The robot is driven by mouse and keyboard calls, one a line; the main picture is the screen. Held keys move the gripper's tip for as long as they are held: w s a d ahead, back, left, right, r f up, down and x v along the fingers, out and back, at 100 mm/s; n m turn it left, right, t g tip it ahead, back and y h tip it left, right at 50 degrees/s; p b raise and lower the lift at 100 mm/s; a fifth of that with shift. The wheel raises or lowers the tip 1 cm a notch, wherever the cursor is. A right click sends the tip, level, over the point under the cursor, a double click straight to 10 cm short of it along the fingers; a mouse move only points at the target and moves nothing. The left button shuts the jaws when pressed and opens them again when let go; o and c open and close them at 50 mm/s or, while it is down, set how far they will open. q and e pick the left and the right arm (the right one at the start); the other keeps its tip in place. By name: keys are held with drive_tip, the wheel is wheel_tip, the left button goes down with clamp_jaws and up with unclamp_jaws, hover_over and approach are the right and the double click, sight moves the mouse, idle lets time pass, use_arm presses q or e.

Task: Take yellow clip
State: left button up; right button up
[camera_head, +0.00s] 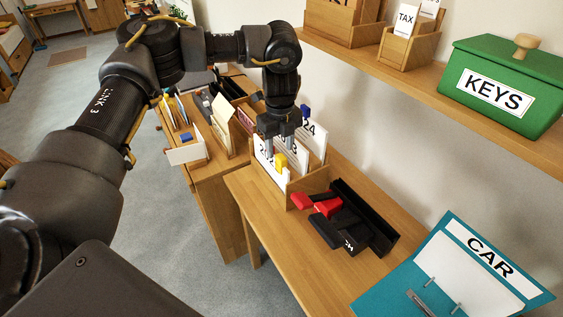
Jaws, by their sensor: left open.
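A small yellow clip (281,161) sits at the front top edge of the papers in a wooden file box (309,187) on the desk. My left gripper (280,138) points down over the box, among the papers, just above and beside the yellow clip. Its jaws are open. I cannot tell whether a finger touches the clip. A blue clip (305,111) sits on the rear paper marked 24, partly behind my gripper. My right gripper is not in view.
A black hole punch or stapler with red parts (345,222) lies right of the box. A teal CAR folder (455,275) is at the front right. A shelf (470,103) above holds a green KEYS box (500,85) and wooden holders. Another desk with files stands behind at left.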

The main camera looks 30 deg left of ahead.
sight(280, 155)
use_arm(q)
wheel_tip(280, 155, down, 4)
drive_tip(key=shift+w+r+p, duration=0.1)
drive_tip(key=shift+p, duration=0.35)
drive_tip(key=shift+f, duration=0.4)
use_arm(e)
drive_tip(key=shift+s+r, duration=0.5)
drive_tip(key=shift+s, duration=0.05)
use_arm(q)
clamp_jaws()
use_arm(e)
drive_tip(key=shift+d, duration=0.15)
use_arm(q)
drive_tip(key=shift+r, duration=0.1)
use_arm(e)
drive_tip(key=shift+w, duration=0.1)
